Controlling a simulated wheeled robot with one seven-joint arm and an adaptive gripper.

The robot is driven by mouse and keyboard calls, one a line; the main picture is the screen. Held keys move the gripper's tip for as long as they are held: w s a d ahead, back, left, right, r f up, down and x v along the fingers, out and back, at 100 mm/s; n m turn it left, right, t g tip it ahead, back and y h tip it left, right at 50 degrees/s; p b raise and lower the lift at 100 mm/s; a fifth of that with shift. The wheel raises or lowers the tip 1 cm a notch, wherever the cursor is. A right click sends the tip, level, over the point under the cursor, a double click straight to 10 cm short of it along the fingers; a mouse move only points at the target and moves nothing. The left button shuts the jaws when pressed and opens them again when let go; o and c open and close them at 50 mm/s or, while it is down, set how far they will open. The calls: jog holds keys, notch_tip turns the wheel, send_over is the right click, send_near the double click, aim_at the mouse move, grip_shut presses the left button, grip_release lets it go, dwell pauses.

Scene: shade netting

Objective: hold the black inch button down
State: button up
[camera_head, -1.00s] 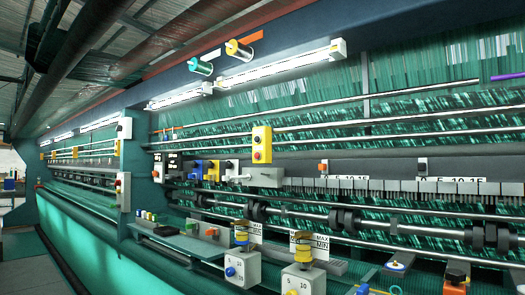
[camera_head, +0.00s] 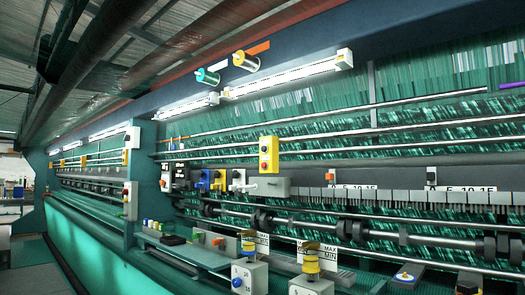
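I cannot make out the black inch button for certain. A yellow control box (camera_head: 269,155) stands upright on the machine's front, near the middle of the head view. It has a red button low on its face and a small button above, too small to read. A white box (camera_head: 130,201) with small coloured buttons sits on the post at left. A row of black, blue, yellow and white blocks (camera_head: 203,180) stands left of the yellow box. My gripper and arm are not in view.
Two grey boxes with yellow-and-black knobs (camera_head: 249,276) stand at the front edge. A narrow shelf (camera_head: 185,252) with small coloured blocks runs along the machine. Long rollers and green netting (camera_head: 420,145) lie behind. Clear floor (camera_head: 35,262) shows at far left.

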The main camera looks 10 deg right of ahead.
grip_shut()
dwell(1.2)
